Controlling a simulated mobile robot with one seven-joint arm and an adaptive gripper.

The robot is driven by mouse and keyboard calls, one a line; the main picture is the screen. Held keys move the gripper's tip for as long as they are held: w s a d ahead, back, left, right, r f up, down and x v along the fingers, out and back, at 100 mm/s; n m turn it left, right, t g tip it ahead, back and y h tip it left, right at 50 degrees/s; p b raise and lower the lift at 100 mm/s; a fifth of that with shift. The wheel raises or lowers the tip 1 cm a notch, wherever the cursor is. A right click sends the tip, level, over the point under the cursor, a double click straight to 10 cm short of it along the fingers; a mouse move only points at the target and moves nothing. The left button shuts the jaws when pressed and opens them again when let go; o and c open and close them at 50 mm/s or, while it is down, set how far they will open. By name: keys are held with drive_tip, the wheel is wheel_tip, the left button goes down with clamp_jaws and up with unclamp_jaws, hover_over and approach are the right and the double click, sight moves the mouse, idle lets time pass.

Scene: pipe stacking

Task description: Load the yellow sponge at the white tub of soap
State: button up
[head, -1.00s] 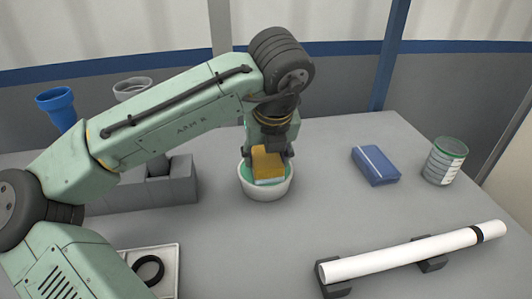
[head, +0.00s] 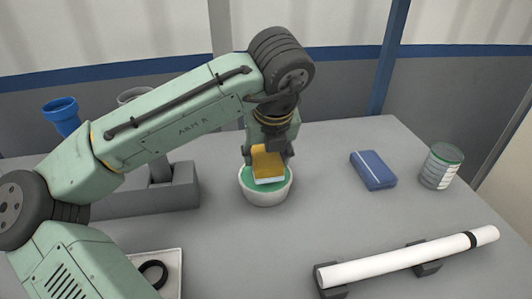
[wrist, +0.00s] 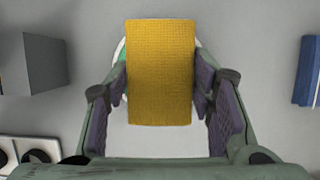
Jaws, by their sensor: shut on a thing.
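The yellow sponge (head: 267,163) has a pale lower layer and is held in my gripper (head: 268,154), which is shut on it. In the wrist view the sponge (wrist: 160,72) spans the space between the two finger pads. The white tub (head: 265,198) holds green soap (head: 284,181) and stands on the table beneath the sponge. The sponge's lower end is over the tub's opening, close to the soap; I cannot tell whether it touches. In the wrist view the sponge hides most of the tub.
A blue packet (head: 373,170) and a green-rimmed can (head: 440,166) stand to the right. A white pipe (head: 400,259) rests on dark supports in front. A grey block rack (head: 185,188) with a blue pipe fitting (head: 62,116) behind it is left. A white tray (head: 172,263) holds a black ring.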

sight(264, 150)
drive_tip(key=shift+r+p, duration=2.25)
drive_tip(key=shift+r, duration=0.3)
drive_tip(key=shift+f, duration=0.1)
